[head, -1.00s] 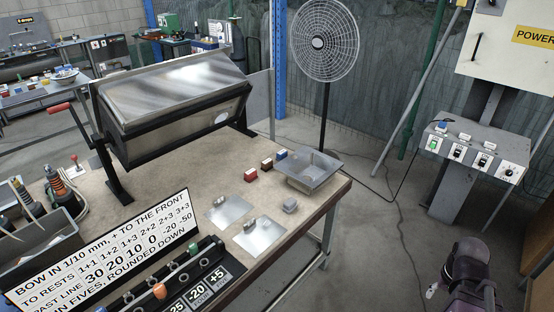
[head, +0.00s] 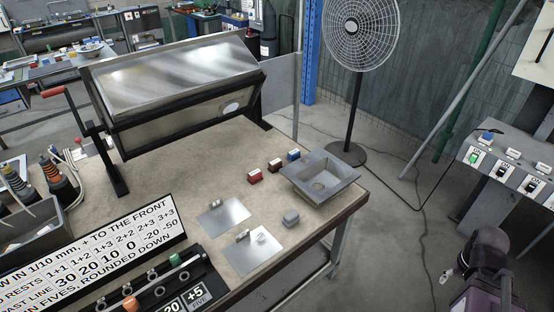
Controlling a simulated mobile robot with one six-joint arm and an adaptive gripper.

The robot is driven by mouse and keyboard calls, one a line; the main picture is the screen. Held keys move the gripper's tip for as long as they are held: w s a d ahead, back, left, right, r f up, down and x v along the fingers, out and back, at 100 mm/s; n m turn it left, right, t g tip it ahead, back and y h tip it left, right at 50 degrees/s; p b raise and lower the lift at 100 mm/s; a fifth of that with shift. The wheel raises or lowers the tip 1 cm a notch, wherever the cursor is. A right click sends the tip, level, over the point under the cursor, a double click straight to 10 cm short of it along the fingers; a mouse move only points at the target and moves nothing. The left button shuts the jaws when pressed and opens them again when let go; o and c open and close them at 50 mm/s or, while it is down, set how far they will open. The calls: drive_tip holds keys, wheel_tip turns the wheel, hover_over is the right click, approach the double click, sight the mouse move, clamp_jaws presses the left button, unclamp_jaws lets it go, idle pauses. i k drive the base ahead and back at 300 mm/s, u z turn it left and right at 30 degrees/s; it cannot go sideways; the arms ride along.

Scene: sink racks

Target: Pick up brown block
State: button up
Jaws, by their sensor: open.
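The brown block (head: 275,165) is a small block with a pale top, standing on the workbench. It stands between a red block (head: 255,177) and a blue block (head: 293,155), in a short slanting row beside the shallow metal basin. My gripper (head: 462,264) is a dark shape at the bottom right, over the floor, well away from the bench and the blocks. It is open and holds nothing that I can see. Its fingers are small and partly hidden by its own body.
The metal basin (head: 320,182) sits at the bench's right edge, close to the blocks. A large bending machine (head: 175,85) stands behind left. A fan (head: 358,80) and a switch panel (head: 510,172) stand beyond.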

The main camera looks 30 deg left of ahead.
sight(275, 165)
drive_tip(key=u, duration=0.4)
drive_tip(key=i, duration=0.6)
drive_tip(key=u, duration=0.9)
drive_tip(key=i, duration=0.6)
drive_tip(key=u, duration=0.35)
